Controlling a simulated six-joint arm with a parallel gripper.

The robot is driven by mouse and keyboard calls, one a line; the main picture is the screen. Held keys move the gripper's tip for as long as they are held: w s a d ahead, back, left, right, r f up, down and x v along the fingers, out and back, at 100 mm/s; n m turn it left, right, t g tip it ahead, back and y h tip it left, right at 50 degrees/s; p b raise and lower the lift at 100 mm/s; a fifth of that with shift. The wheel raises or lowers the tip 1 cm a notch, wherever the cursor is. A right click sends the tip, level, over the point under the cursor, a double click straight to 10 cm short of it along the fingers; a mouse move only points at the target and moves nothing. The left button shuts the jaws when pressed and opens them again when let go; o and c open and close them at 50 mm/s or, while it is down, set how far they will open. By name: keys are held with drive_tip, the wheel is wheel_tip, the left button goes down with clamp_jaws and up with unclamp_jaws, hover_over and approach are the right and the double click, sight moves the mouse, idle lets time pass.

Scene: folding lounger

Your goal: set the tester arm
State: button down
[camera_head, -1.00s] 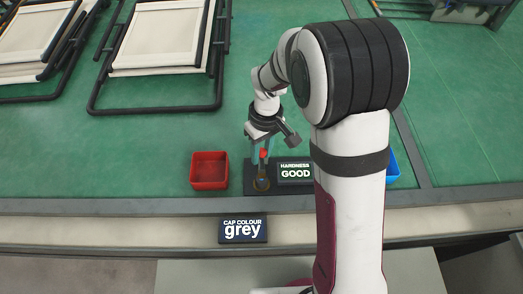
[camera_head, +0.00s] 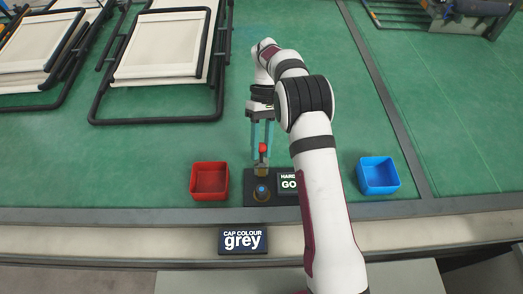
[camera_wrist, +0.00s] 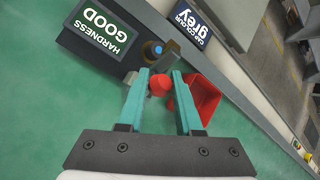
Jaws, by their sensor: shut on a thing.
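The tester (camera_head: 228,200) is a dark base with a round ringed seat (camera_head: 261,192) and a screen (camera_head: 288,183) reading "HARDNESS GOOD" in the wrist view (camera_wrist: 103,27). Something small and blue shows in the seat's middle (camera_wrist: 157,48). The tester arm (camera_head: 262,168) is a short lever with a red knob (camera_head: 263,149), standing behind the seat and clear of it. My gripper (camera_head: 262,152) has its teal fingers on either side of the red knob, shut on it; the knob also shows in the wrist view (camera_wrist: 160,86).
A red bin (camera_head: 209,197) stands left of the tester and a blue bin (camera_head: 378,189) to the right, both empty as far as I see. A sign (camera_head: 243,240) reads "CAP COLOUR grey". Lounger frames (camera_head: 158,122) lie at the back left. Green surface around the tester is clear.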

drive_tip(key=shift+w+g, duration=0.3)
drive_tip(key=shift+g, duration=0.2)
drive_tip(key=c, duration=0.6)
unclamp_jaws()
wheel_tip(320, 180, up, 4)
drive_tip(key=shift+f, duration=0.25)
drive_tip(key=s+d+r, duration=0.1)
drive_tip(key=d+r, duration=0.1)
drive_tip(key=d, duration=0.1)
drive_tip(key=s+d+r, duration=0.1)
drive_tip(key=d+r, duration=0.2)
drive_tip(key=d, duration=0.1)
drive_tip(key=s+d+r, duration=0.1)
drive_tip(key=d+r, duration=0.1)
drive_tip(key=d, duration=0.2)
drive_tip(key=shift+s+r, duration=0.25)
drive_tip(key=shift+s, duration=0.15)
